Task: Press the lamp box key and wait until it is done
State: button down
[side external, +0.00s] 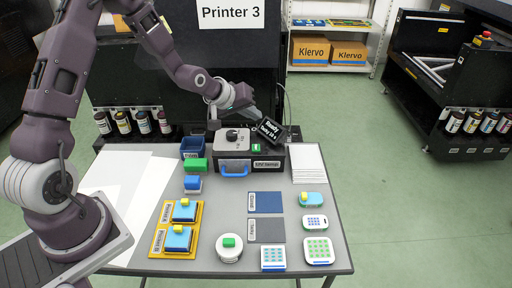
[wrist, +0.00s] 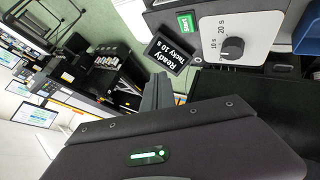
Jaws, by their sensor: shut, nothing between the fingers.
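The lamp box (side external: 270,160) stands at the back of the table, dark with a grey top panel and a blue handle (side external: 235,173) in front. Its green key (side external: 257,150) is at the right of the panel; in the wrist view the key (wrist: 187,21) is lit green with small lettering. A black dial (wrist: 232,48) sits beside it on a white plate marked 10 s and 20 s. A tilted display (wrist: 168,53) reads "Ready" with a smaller line below. My gripper (side external: 254,114) is shut and empty, above and behind the box, apart from the key. A finger (wrist: 158,90) shows in the wrist view.
A blue bin (side external: 193,147) and a green block (side external: 196,165) stand left of the box. A white paper stack (side external: 308,162) lies right. Stamps on a yellow tray (side external: 161,243), ink pads (side external: 265,203) and several small cases fill the front.

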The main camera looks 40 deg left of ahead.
aim_at(254, 149)
jog(key=shift+f, duration=4.4)
jog(key=shift+f, duration=0.15)
jog(key=shift+f, duration=0.25)
jog(key=shift+f, duration=0.5)
jog(key=shift+r, duration=0.9)
